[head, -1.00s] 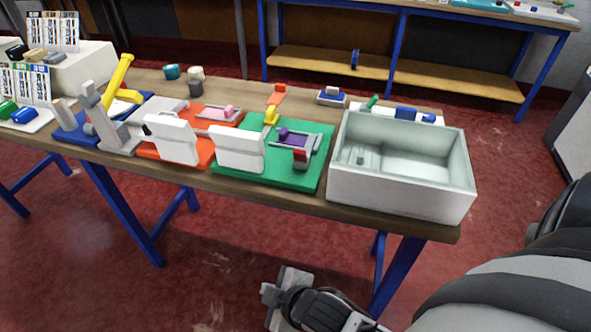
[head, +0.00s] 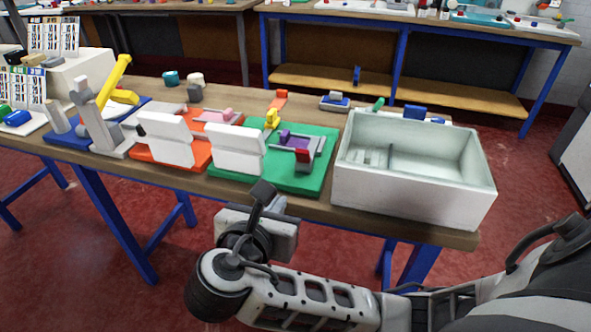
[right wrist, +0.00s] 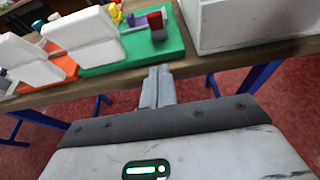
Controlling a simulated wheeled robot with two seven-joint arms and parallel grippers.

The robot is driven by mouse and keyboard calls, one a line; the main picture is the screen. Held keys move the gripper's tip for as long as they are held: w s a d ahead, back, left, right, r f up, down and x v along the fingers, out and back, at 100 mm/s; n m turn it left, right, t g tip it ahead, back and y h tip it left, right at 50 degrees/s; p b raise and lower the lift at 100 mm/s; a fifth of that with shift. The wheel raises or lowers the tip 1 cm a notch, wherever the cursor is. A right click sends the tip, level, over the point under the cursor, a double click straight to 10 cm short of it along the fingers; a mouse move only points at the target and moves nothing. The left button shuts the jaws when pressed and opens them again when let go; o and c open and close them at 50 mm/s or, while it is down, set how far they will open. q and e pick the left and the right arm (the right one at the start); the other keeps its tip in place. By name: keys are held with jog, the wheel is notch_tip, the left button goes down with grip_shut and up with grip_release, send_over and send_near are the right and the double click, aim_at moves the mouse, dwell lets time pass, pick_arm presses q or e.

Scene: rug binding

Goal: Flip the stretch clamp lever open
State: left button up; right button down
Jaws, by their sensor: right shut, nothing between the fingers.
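A green base (head: 315,178) on the workbench carries a small grey fixture with a red upright block (head: 303,158), a purple piece (head: 288,139) and a yellow piece (head: 271,119). A blue base (head: 72,140) at left carries grey blocks and a long tilted yellow lever (head: 114,80). I cannot tell which of these is the stretch clamp lever. My right gripper (head: 263,192) is shut and empty, in front of the bench's front edge near the green base. In the right wrist view its closed fingers (right wrist: 158,84) point toward the green base (right wrist: 133,50), apart from it. My left gripper is out of view.
White upright panels stand on the orange base (head: 140,153) and at the green base's left. A deep white bin (head: 410,190) stands at the bench's right end. The bench's front edge (head: 345,216) lies close to my right gripper.

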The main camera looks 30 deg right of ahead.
jog(key=b, duration=0.2)
send_near(302, 160)
jog(key=f, duration=0.1)
jog(key=d+f, duration=0.1)
jog(key=w+f, duration=0.1)
jog(key=f, duration=0.1)
jog(key=shift+d, duration=0.35)
jog(key=shift+w+d+r+p, duration=0.4)
jog(key=shift+w+d+r, duration=0.25)
jog(key=shift+w+d, duration=0.15)
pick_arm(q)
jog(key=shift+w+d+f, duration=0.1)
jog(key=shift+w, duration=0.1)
pick_arm(e)
jog(key=shift+w+d+r, duration=0.3)
jog(key=shift+w+d, duration=0.1)
jog(key=shift+d, duration=0.1)
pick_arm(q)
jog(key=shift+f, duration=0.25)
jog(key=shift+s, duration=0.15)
